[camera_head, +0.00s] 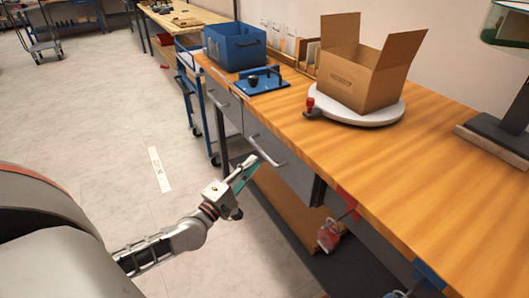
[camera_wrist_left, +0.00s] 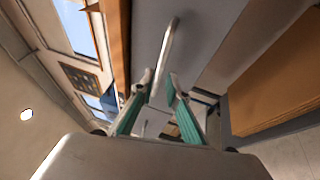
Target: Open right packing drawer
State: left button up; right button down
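The right packing drawer (camera_head: 285,168) is a grey drawer under the wooden workbench, and it looks shut. Its pale bar handle (camera_head: 266,148) runs along its front. My left gripper (camera_head: 254,163) is at this handle, near its left part. In the left wrist view the handle (camera_wrist_left: 167,52) runs down to the gap between the two teal fingers of the gripper (camera_wrist_left: 158,86). The fingers are apart, and I cannot tell whether they touch the bar. The drawer front (camera_wrist_left: 205,40) fills the middle behind.
Another grey drawer (camera_head: 225,103) is to the left. On the workbench (camera_head: 440,160) are a blue bin (camera_head: 235,48), a blue fixture (camera_head: 262,82) and an open cardboard box (camera_head: 360,82) on a round white plate (camera_head: 375,117).

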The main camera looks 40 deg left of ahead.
aim_at(263, 151)
pick_arm(q)
jog(key=w, duration=0.3)
jog(key=w+r, duration=0.1)
jog(key=w, duration=0.2)
jog(key=shift+w+r, duration=0.1)
jog(key=shift+w, duration=0.1)
jog(key=shift+c, duration=0.3)
grip_shut()
